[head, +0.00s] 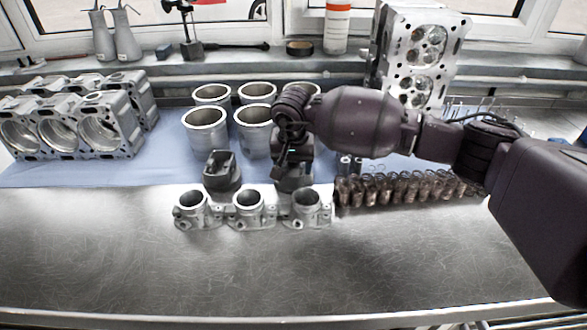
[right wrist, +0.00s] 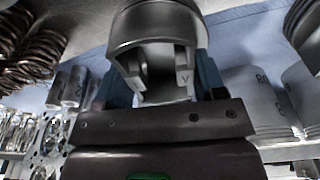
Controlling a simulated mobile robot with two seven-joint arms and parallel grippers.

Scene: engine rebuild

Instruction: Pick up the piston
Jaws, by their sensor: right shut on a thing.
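The piston (right wrist: 150,30) shows in the right wrist view as a grey cylinder with a cut-away skirt, between the two fingers of my right gripper (right wrist: 156,80). In the head view my right gripper (head: 292,160) points down behind the row of metal housings and is shut on the piston (head: 292,183), which is mostly dark and partly covered there. I cannot tell whether the piston touches the surface below. Another dark, piston-like part (head: 222,172) stands to its left. My left gripper is not in view.
Three metal housings (head: 249,209) stand in front. Several cylinder liners (head: 205,130) stand behind. Copper-coloured springs (head: 405,188) line up to the right. An engine block (head: 75,125) is at left, a cylinder head (head: 420,55) at back right. The front of the metal bench (head: 250,275) is clear.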

